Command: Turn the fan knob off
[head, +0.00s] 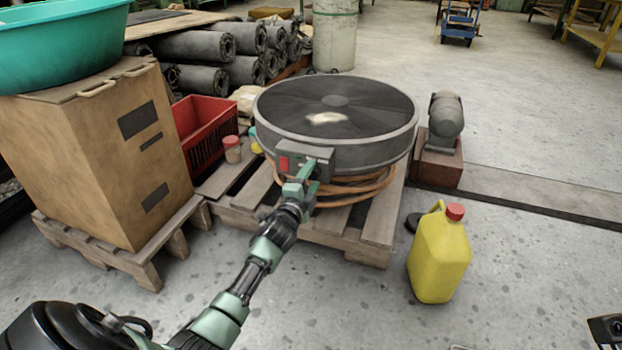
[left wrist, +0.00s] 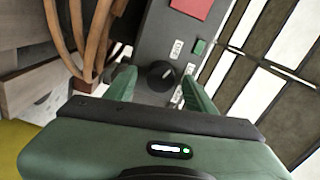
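The fan (head: 336,112) is a big round grey drum lying flat on a wooden pallet. Its grey control box (head: 318,158) faces me, with a red panel. The fan knob (left wrist: 161,76) is small, round and black on this box in the left wrist view, with small white labels around it. My left gripper (head: 303,174) is at the front of the box, and its green fingers are open. In the left wrist view the fingers (left wrist: 158,84) stand on either side of the knob, with gaps. In the head view the gripper hides the knob. My right gripper's fingers are not visible.
Orange hose (head: 355,188) is coiled under the fan, above the pallet (head: 378,222). A yellow jug (head: 438,260) stands right of the pallet. A cardboard box (head: 100,165) stands left, near a red crate (head: 205,125). Open floor (head: 540,270) lies to the right.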

